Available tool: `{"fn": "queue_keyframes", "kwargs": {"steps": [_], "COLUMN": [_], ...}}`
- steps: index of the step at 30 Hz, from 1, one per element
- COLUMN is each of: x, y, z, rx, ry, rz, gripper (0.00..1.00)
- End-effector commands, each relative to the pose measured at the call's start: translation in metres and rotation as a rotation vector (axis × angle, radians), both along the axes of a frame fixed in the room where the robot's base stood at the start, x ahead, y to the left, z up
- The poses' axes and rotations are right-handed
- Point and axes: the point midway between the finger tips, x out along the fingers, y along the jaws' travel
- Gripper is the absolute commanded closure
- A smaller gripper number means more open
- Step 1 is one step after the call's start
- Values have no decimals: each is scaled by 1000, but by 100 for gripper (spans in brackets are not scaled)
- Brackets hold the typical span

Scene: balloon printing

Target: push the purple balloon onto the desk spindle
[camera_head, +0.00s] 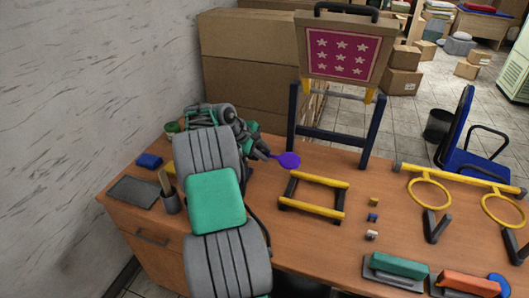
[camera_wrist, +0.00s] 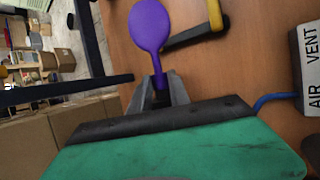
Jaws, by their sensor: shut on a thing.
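The purple balloon (camera_head: 289,160) is flat and paddle-shaped, with a narrow neck. My gripper (camera_head: 268,154) is shut on the neck, and the round part sticks out to the right, above the desk (camera_head: 255,190). In the wrist view the balloon (camera_wrist: 150,26) points away from my gripper (camera_wrist: 159,88), its neck between the two grey fingertips. I cannot make out a desk spindle for certain in either view; my arm hides part of the desk.
A yellow and black frame (camera_head: 313,182) lies just right of the balloon. A dark stand (camera_head: 333,136) with a starred panel (camera_head: 342,55) rises behind. A box marked AIR VENT (camera_wrist: 309,65) has a blue hose (camera_wrist: 275,98). Small blocks (camera_head: 373,217) lie at the right.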

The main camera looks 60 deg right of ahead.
Motion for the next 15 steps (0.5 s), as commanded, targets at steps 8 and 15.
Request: {"fn": "queue_keyframes", "kwargs": {"steps": [8, 15], "x": [0, 0], "y": [0, 0], "z": [0, 0], "rx": [-1, 0], "ry": [-1, -1], "rz": [1, 0], "gripper": [66, 52]}}
